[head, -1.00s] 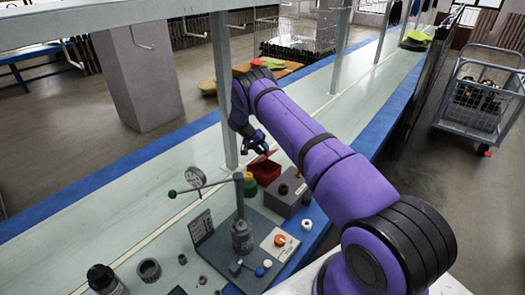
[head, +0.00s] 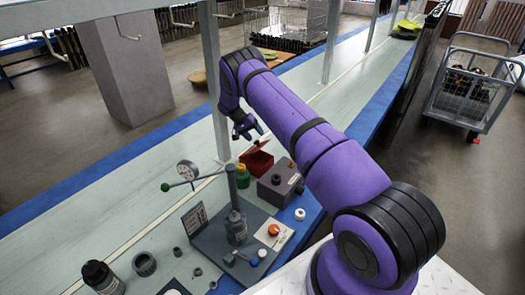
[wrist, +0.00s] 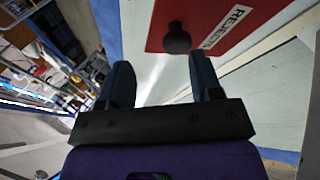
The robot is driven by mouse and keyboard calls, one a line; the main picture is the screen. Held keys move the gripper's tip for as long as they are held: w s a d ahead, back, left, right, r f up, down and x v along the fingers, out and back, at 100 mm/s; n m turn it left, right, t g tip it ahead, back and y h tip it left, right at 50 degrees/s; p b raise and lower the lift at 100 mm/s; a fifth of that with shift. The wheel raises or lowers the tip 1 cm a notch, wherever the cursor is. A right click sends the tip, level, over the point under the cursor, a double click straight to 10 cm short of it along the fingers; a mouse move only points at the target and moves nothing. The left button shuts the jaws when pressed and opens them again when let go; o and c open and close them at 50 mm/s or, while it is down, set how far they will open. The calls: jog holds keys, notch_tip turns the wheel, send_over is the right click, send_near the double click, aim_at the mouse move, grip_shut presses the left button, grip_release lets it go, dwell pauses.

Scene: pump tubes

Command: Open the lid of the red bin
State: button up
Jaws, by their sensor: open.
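The red bin (head: 256,164) stands on the bench just beyond the grey box, with a dark red inside visible from above. A thin red edge (head: 262,143) at its back appears to be its lid, tilted up; its exact angle is hard to tell. In the wrist view the red lid (wrist: 215,14) shows a white label and a black knob (wrist: 177,39). My gripper (head: 250,131) is above and behind the bin, apart from it. In the wrist view my gripper (wrist: 162,76) has its two dark fingers wide apart with nothing between them; the knob lies beyond the fingertips.
A metal post (head: 214,90) rises close left of my gripper. The bench beyond is mostly clear.

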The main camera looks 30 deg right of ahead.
jog(key=s+a, duration=0.2)
jog(key=s, duration=0.5)
jog(key=s+a+r, duration=0.1)
jog(key=s+a, duration=0.1)
jog(key=s, duration=0.6)
jog(key=shift+s+a+r, duration=0.2)
jog(key=shift+a+r, duration=0.05)
jog(key=shift+r, duration=0.05)
jog(key=shift+w+f, duration=0.1)
